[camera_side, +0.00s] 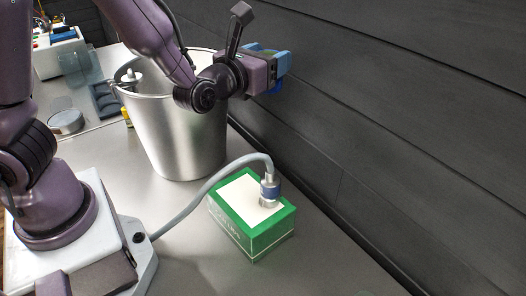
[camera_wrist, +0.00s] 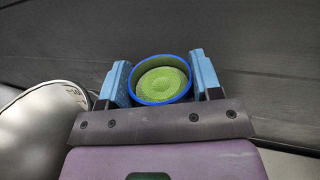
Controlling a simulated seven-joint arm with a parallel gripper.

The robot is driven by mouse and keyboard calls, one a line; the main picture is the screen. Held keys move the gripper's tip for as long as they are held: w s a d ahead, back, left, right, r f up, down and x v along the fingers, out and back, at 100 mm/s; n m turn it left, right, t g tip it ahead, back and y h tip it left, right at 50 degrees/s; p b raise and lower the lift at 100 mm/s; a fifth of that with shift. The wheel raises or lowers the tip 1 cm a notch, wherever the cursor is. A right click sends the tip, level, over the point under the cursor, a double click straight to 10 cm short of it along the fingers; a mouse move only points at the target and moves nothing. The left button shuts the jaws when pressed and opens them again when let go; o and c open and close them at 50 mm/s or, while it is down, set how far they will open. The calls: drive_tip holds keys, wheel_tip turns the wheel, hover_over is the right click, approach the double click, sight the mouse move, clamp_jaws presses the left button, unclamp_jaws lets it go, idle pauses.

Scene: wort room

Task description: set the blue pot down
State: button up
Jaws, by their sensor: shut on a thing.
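The blue pot (camera_wrist: 161,80) shows in the wrist view as a round pot with a blue rim and a green, ridged inside. My gripper (camera_wrist: 162,82) is shut on it, one light-blue finger on each side. In the side view my gripper (camera_side: 276,70) is at the upper middle, beside the dark wall and above and right of the metal bucket. There only a small blue part of the pot (camera_side: 277,87) shows below the fingers; the rest is hidden. I cannot see what is directly under the pot.
A tall metal bucket (camera_side: 178,135) stands on the grey table (camera_side: 330,262). A green-and-white box (camera_side: 252,239) sits in front, with a grey cable (camera_side: 205,187) running to its top. The dark slatted wall (camera_side: 420,110) borders the right. Bare table lies around the box.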

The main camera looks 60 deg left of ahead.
drive_tip(key=shift+a+f+n+g+y, duration=0.35)
drive_tip(key=shift+n+y, duration=0.15)
drive_tip(key=shift+y, duration=0.3)
drive_tip(key=s+a+f+n+g+y, duration=0.4)
drive_tip(key=s+f+n+g+y, duration=0.8)
drive_tip(key=g, duration=0.4)
drive_tip(key=s+d+f+n+g+h, duration=0.2)
drive_tip(key=s+d+n+g+h, duration=0.25)
drive_tip(key=s+n+g, duration=0.2)
drive_tip(key=s+d+f+n+g+h, duration=0.3)
drive_tip(key=s+d+n+g, duration=0.2)
drive_tip(key=s+g, duration=0.3)
drive_tip(key=s+d+n+g+h, duration=0.45)
drive_tip(key=d+n+h, duration=0.35)
drive_tip(key=d+h, duration=0.2)
drive_tip(key=w+d+r+n+t+h, duration=0.1)
drive_tip(key=w+d+n+t+h, duration=0.1)
drive_tip(key=d+n+t+h, duration=1)
drive_tip(key=w+a+f+n+t+h, duration=0.2)
drive_tip(key=w+f+n+t+h, duration=0.2)
drive_tip(key=w+n+t+h, duration=0.5)
drive_tip(key=shift+w+d+f+n+t+y, duration=0.1)
drive_tip(key=shift+w+f+t+y, duration=0.35)
drive_tip(key=shift+f, duration=0.55)
drive_tip(key=shift+w+a+f+n+t+y, duration=0.15)
drive_tip(key=shift+w+f+t+y, duration=0.35)
drive_tip(key=shift+f, duration=0.55)
drive_tip(key=shift+w+d+f+n+t+y, duration=0.15)
drive_tip(key=shift+w+f+t+y, duration=0.15)
drive_tip(key=shift+w+f+t, duration=0.5)
